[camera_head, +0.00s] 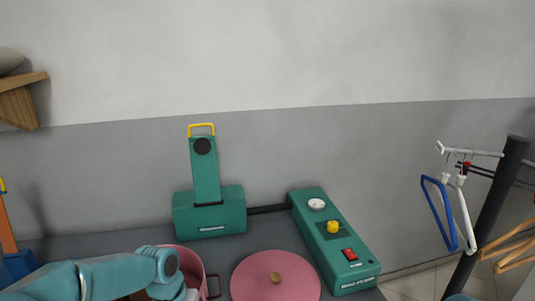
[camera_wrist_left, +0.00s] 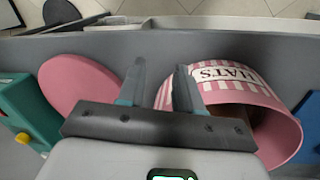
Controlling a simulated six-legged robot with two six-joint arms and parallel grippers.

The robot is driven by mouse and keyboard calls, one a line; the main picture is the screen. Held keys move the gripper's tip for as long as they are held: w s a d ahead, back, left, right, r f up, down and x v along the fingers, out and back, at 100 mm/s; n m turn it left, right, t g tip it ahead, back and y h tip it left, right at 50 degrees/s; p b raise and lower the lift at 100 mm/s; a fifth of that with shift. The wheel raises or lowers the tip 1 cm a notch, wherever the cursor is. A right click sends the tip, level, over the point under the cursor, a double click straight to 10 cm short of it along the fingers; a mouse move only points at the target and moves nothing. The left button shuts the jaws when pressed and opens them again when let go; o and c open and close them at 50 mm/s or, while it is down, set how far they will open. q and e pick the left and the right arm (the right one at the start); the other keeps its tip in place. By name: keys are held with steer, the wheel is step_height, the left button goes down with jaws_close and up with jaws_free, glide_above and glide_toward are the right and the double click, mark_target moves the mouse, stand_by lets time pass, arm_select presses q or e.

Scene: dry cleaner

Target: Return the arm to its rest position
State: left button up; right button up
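My left arm (camera_head: 110,276) is teal and comes in from the lower left in the head view, in front of a pink pot (camera_head: 207,268). Its fingers cannot be made out there. In the left wrist view my left gripper (camera_wrist_left: 160,72) has its two fingers apart, with nothing held between them. The striped pink pot (camera_wrist_left: 238,86), with a lettered label, lies just beyond and right of the fingers; I cannot tell whether they touch. My right gripper is not in view.
A round pink lid (camera_head: 262,289) lies on the grey counter (camera_head: 275,232), right of the pot. A green press-like machine (camera_head: 209,211) and a green control box (camera_head: 335,240) stand behind. A rack with hangers (camera_head: 490,205) is at right. A wooden shelf (camera_head: 18,100) is upper left.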

arm_select(q)
steer(key=s+d+f+n+h+b, duration=0.1)
steer(key=s+d+f+b, duration=0.1)
steer(key=s+f, duration=0.8)
steer(key=s+d+f+n+h+b, duration=0.1)
steer(key=s+d+f+b, duration=0.2)
steer(key=s+f, duration=0.7)
steer(key=a+x, duration=0.1)
steer(key=x, duration=0.6)
steer(key=shift+s+f+b, duration=0.3)
steer(key=shift+f+b, duration=0.05)
steer(key=shift+f, duration=0.15)
steer(key=shift+a, duration=0.15)
